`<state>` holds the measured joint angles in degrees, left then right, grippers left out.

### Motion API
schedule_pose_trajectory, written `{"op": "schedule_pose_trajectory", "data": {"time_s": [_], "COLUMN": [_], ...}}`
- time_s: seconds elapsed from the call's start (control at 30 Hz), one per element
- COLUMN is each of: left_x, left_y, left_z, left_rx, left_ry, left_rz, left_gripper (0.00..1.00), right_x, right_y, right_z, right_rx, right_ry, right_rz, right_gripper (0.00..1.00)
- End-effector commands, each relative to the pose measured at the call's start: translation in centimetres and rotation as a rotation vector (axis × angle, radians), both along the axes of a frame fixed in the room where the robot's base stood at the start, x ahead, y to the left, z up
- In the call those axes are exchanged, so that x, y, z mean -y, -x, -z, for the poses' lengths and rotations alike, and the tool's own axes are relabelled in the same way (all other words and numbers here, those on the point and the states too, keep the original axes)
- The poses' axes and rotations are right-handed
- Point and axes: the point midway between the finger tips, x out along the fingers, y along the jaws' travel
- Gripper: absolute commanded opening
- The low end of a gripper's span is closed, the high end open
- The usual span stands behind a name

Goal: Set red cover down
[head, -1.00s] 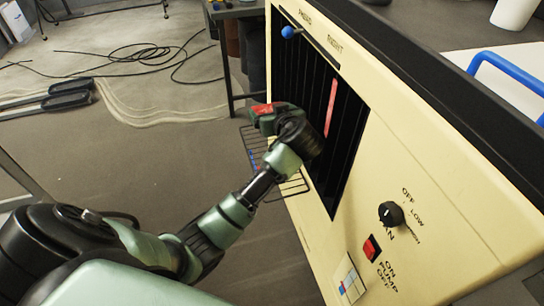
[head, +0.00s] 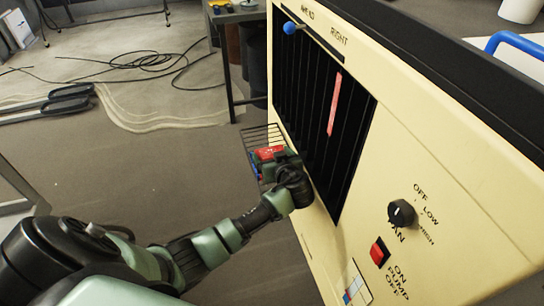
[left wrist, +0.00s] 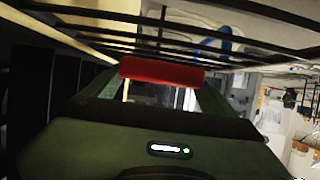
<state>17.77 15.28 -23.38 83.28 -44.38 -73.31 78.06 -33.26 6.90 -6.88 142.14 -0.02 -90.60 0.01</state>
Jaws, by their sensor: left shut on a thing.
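My left gripper (head: 274,159) is shut on the red cover (head: 268,152). It holds the cover at the black wire rack (head: 262,133) on the side of the cream machine. In the left wrist view the red cover (left wrist: 160,72) lies across between the two green fingers, just under dark wire bars (left wrist: 150,40). I cannot tell whether the cover touches the rack. My right gripper is not in view.
The cream machine (head: 440,170) has a black slatted grille (head: 310,110) with a red strip (head: 334,105), a black knob (head: 401,213) and a red switch (head: 379,251). A dark table (head: 237,14) stands behind. The floor at left has cables (head: 150,62).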

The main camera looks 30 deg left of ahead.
Motion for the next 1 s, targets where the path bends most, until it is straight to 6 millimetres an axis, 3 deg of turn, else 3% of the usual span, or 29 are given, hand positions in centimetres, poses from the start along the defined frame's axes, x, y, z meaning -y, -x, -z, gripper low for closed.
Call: {"op": "schedule_pose_trajectory", "data": {"time_s": [0.37, 0.4, 0.47, 0.8, 1.0], "left_x": [0.0, 0.0, 0.0, 0.0, 2.8], "left_y": [-0.1, 0.0, 0.0, 0.0, 2.3], "left_z": [0.0, 0.1, 0.1, -0.3, -1.7], "left_rx": [0.003, 0.001, 0.001, 0.001, 0.001], "left_ry": [-0.001, -0.001, -0.001, -0.001, 0.004], "left_rz": [0.001, 0.001, 0.001, 0.001, 0.003], "left_gripper": [0.32, 0.89, 1.00, 1.00, 1.00], "right_x": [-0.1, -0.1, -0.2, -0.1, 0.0], "right_y": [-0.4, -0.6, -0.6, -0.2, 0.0], "right_z": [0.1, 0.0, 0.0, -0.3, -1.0], "right_rx": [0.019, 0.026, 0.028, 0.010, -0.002], "right_ry": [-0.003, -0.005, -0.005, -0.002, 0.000], "right_rz": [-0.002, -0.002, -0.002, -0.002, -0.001], "right_gripper": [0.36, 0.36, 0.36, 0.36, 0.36]}}
